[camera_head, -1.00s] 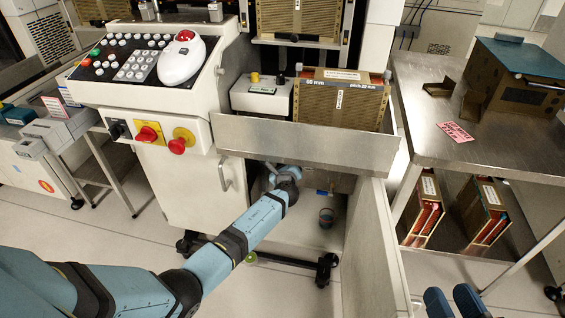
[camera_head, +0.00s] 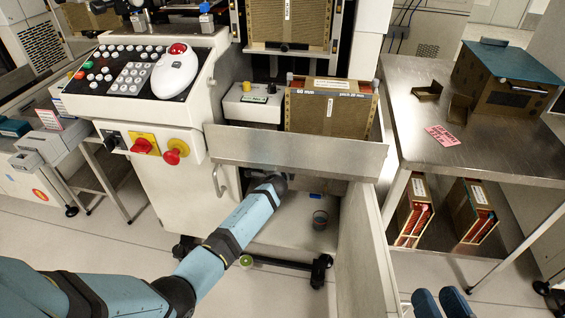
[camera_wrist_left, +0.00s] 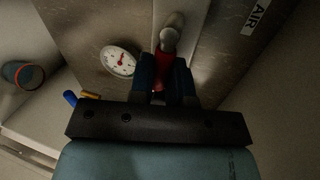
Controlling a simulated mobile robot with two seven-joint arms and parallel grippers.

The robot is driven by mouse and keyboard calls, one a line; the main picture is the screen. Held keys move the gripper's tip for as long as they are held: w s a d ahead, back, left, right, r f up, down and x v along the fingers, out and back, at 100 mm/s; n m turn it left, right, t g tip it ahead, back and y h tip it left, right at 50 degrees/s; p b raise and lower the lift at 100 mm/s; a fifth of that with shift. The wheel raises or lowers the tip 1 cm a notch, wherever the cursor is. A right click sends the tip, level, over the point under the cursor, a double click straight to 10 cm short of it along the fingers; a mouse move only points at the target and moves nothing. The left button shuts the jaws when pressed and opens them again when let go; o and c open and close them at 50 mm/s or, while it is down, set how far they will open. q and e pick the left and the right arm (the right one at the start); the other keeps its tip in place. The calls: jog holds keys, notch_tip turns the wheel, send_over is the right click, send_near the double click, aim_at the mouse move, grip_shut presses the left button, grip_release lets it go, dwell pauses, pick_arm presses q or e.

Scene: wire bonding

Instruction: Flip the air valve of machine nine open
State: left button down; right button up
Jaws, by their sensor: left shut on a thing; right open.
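In the left wrist view the air valve shows as a small red lever (camera_wrist_left: 164,67) below a silver rounded fitting (camera_wrist_left: 171,32). My left gripper (camera_wrist_left: 165,82) has its two blue fingers on either side of the lever and is shut on it. The fingers hide part of the lever, so its exact angle is hard to tell. A white gauge (camera_wrist_left: 118,62) and an "AIR" label (camera_wrist_left: 256,16) are near it. In the head view my left arm reaches into the machine's (camera_head: 240,75) lower bay, where the hand is hidden. My right gripper (camera_head: 441,303) is open and empty at the bottom edge.
A metal front panel (camera_head: 290,152) hangs above the bay, and an open white door (camera_head: 362,245) stands to its right. A cup (camera_head: 320,219) sits on the bay floor. A steel table (camera_head: 400,100) stands to the right.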

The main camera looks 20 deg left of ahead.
pick_arm(q)
jog(key=shift+r+n, duration=0.15)
jog(key=shift+n, duration=0.25)
pick_arm(e)
jog(key=shift+r, duration=0.4)
pick_arm(q)
jog(key=shift+h, duration=0.3)
pick_arm(e)
jog(key=shift+w, duration=0.1)
pick_arm(q)
jog(key=c, duration=1.1)
grip_release()
jog(key=shift+r, duration=0.1)
jog(key=shift+s, duration=0.1)
pick_arm(e)
jog(key=shift+r, duration=0.1)
pick_arm(q)
jog(key=p+v, duration=0.5)
jog(key=v, duration=0.8)
jog(key=shift+s+d+p, duration=0.15)
jog(key=shift+s+p, duration=0.15)
jog(key=shift+s, duration=0.05)
pick_arm(e)
notch_tip(320, 180, up, 8)
jog(key=t, duration=0.3)
jog(key=shift+s+d+f+m+t, duration=0.2)
jog(key=shift+s+d+m+t, duration=0.1)
jog(key=shift+d+m, duration=0.1)
